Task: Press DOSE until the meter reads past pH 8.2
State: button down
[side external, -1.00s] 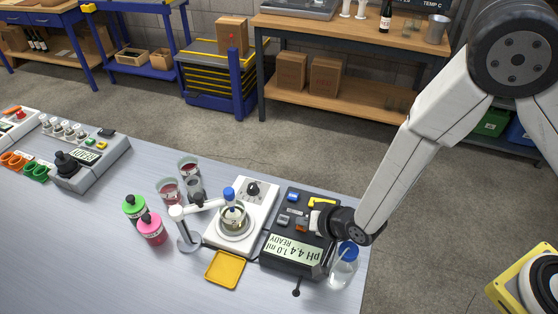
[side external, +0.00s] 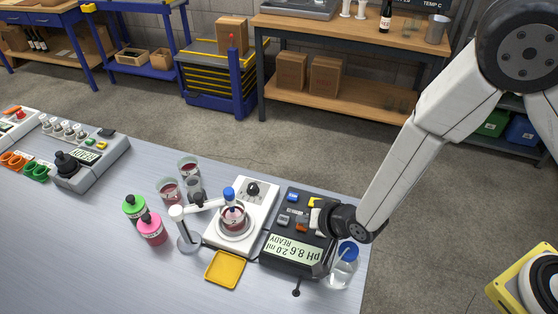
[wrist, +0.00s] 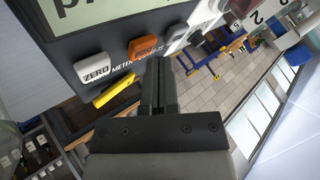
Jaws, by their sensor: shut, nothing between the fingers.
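The meter (side external: 276,262) is a dark box on the bench; its upside-down display (side external: 292,254) reads pH 8.6, 2.0 ml, READY. Its orange DOSE button (side external: 301,227) also shows in the wrist view (wrist: 144,47). The flask (side external: 233,218) on the white stirrer (side external: 258,207) holds pink-red liquid. My gripper (side external: 314,226) is shut and empty, right by the orange button. In the wrist view my fingertips (wrist: 160,68) are just beside that button; I cannot tell whether they touch it.
A white ZERO button (wrist: 92,67) and a yellow bar sit near the DOSE button. A blue-capped bottle (side external: 344,268) stands close under my wrist. A yellow tray (side external: 225,269) lies in front of the stirrer. Green (side external: 134,208) and pink (side external: 151,229) bottles stand at left.

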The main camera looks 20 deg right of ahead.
jog(key=shift+r, duration=0.5)
jog(key=shift+r, duration=2.35)
jog(key=s+d+r+n+g+h, duration=0.1)
jog(key=s+d+r+n+g, duration=0.1)
jog(key=d, duration=1)
jog(key=s+d+r+n+g+h, duration=0.2)
jog(key=s+d+r+g, duration=0.2)
jog(key=s+d, duration=0.3)
jog(key=d+r, duration=0.1)
jog(key=d, duration=0.3)
jog(key=shift+s+d+r+n, duration=0.2)
jog(key=shift+d+r+n, duration=0.05)
jog(key=shift+d+n, duration=0.15)
